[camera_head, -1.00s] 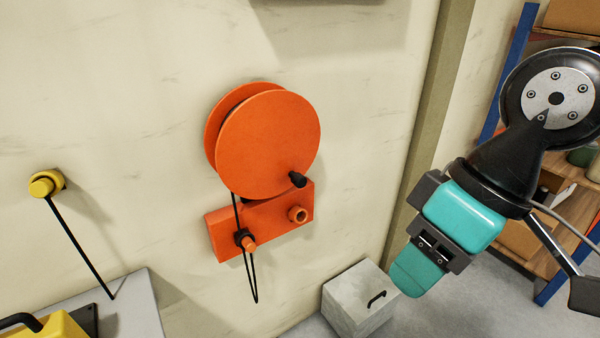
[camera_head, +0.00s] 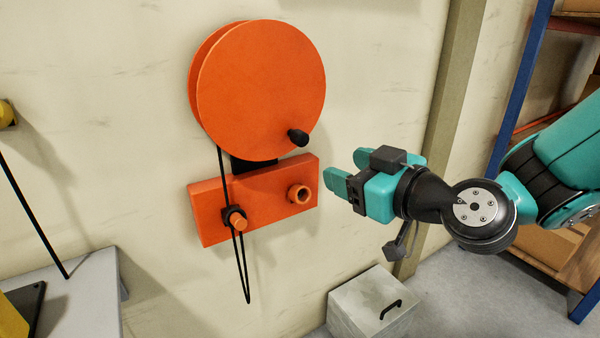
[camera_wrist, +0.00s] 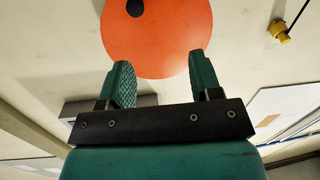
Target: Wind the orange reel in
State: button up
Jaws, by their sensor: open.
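The orange reel (camera_head: 262,85) is a pair of round discs on the wall, above an orange bracket (camera_head: 262,205). A black crank knob (camera_head: 298,137) sticks out near the lower right of the front disc. A black cable hangs from the reel, passes a black clip on an orange peg (camera_head: 238,221) and ends in a loop below. My gripper (camera_head: 345,172) is open and empty, to the right of the reel and bracket, apart from both. In the wrist view the reel (camera_wrist: 155,35) and its knob (camera_wrist: 135,8) show beyond my open fingers (camera_wrist: 162,84).
A grey box (camera_head: 368,302) with a black handle stands on the floor below my gripper. A grey table (camera_head: 90,290) is at lower left, with a yellow wall fitting (camera_head: 6,114) above it. Shelving (camera_head: 520,70) stands at the right. The wall around the reel is clear.

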aim_at(304, 139)
jog(key=w+a+p, duration=0.2)
jog(key=w+p, duration=0.2)
jog(key=w, duration=0.1)
jog(key=w+a+t+p, duration=0.1)
jog(key=w+a+p, duration=0.2)
jog(key=w+p, duration=0.2)
jog(key=w+a+f+t+h+p, duration=0.1)
jog(key=w+a+p, duration=0.1)
jog(key=w+p, duration=0.3)
jog(key=shift+w+a+f+m, duration=0.1)
jog(key=shift+a+m, duration=0.2)
jog(key=shift+a, duration=0.05)
jog(key=shift+w+a+f, duration=0.2)
jog(key=shift+w+a, duration=0.1)
jog(key=shift+w, duration=0.25)
grip_shut()
